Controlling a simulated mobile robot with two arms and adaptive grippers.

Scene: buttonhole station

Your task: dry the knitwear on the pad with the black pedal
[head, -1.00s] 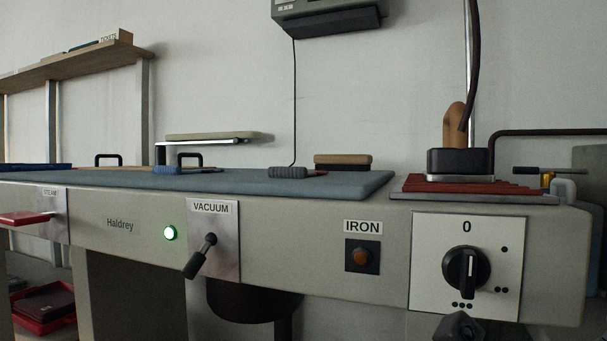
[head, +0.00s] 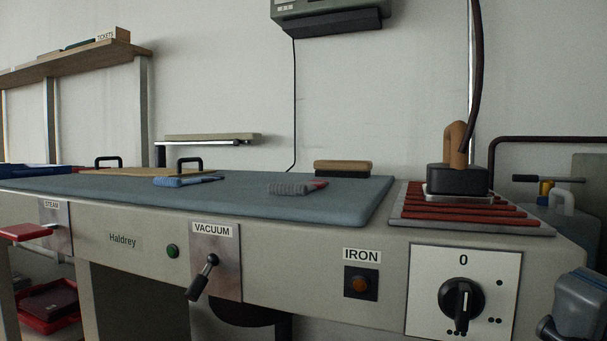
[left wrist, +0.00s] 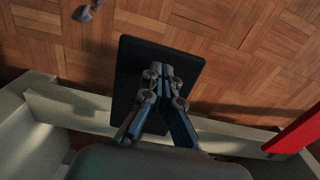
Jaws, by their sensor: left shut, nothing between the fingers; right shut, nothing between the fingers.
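The blue-grey pad (head: 250,195) covers the bench top. A blue ribbed piece (head: 180,182) and a grey ribbed piece with a red end (head: 292,187) lie on it; I cannot tell whether either is the knitwear. In the left wrist view a flat black plate (left wrist: 150,55), seemingly the black pedal, is below my left gripper (left wrist: 163,75). Its fingers are shut and empty, over the plate; I cannot tell whether they touch it. My right gripper (head: 578,305) is partly in the head view at the lower right edge, shut and empty, clear of the bench front.
The bench front carries a VACUUM lever (head: 203,278), an unlit green lamp (head: 172,251), an IRON button (head: 361,285) and a dial (head: 461,299). An iron (head: 457,179) stands on a red-slatted rest (head: 420,205). A red part (left wrist: 300,130) is right of the plate.

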